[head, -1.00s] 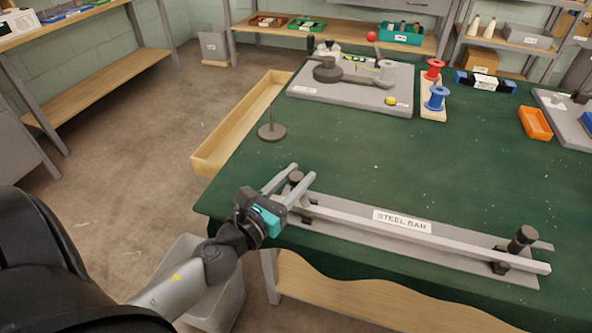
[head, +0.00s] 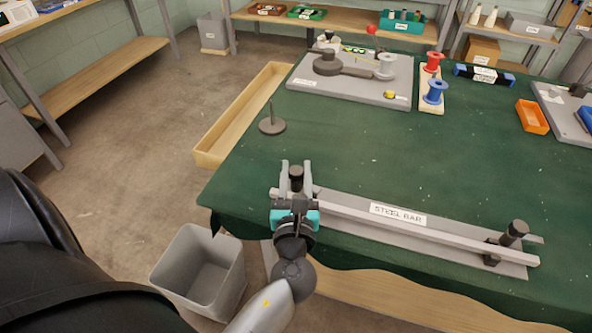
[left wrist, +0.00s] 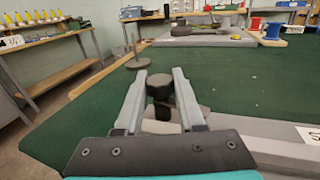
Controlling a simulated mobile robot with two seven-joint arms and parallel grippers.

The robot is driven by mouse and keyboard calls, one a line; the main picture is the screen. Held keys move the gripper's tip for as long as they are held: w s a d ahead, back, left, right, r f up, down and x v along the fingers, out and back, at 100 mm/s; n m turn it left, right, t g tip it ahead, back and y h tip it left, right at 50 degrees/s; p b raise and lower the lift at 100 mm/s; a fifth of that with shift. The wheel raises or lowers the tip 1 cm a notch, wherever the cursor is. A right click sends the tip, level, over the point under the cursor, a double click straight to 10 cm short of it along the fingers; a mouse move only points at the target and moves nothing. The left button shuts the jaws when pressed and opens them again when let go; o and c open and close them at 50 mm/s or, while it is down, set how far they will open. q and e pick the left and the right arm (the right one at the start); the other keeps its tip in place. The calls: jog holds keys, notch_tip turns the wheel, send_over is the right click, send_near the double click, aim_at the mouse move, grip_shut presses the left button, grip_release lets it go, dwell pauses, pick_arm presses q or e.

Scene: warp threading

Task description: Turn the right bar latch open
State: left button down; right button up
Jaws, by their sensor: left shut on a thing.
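The steel bar (head: 345,212) lies along the near edge of the green table on a grey base. The right bar latch (head: 514,233), a black knob over a grey lever, stands at its right end, with no gripper near it. The left bar latch, with a black knob (head: 296,173), stands at the left end; the knob also shows in the left wrist view (left wrist: 160,86). My left gripper (head: 295,167) is shut on this left latch, one finger on each side of the knob. Its fingers (left wrist: 162,75) partly hide the latch's lower part. My right gripper is out of view.
A dark spindle on a round base (head: 272,125) stands at the table's left edge. A grey board with a crank arm (head: 300,84), blue spool (head: 434,95) and orange tray (head: 532,117) are farther back. The middle green tabletop (head: 390,150) is clear.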

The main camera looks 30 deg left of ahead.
pick_arm(q)
jog(key=shift+f+y, duration=0.1)
jog(key=shift+y, duration=0.2)
jog(key=c, duration=0.5)
grip_release()
